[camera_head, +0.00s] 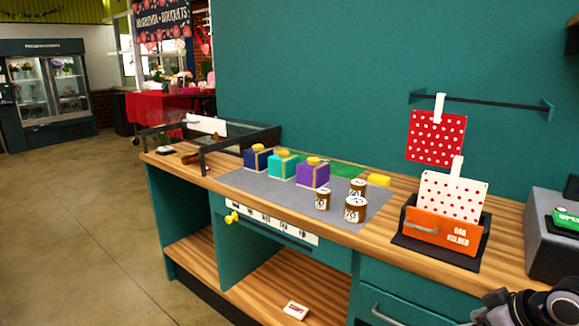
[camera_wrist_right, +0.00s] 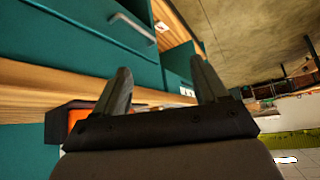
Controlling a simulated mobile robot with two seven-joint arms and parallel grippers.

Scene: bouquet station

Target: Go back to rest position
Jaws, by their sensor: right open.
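My right gripper (camera_wrist_right: 160,88) is open in the right wrist view, with its two dark fingers apart and nothing between them. It is in front of the wooden counter and the teal drawers, apart from them. In the head view only a dark part of my right arm shows at the bottom right corner; its fingers are not visible there. My left gripper is in neither view.
The wooden counter (camera_head: 397,258) carries a grey mat (camera_head: 236,181) with blue, teal and purple boxes and several brown jars. An orange bag holder (camera_head: 440,231) stands right of them. Open floor (camera_head: 70,230) lies left. A drawer handle (camera_wrist_right: 131,31) protrudes below the counter.

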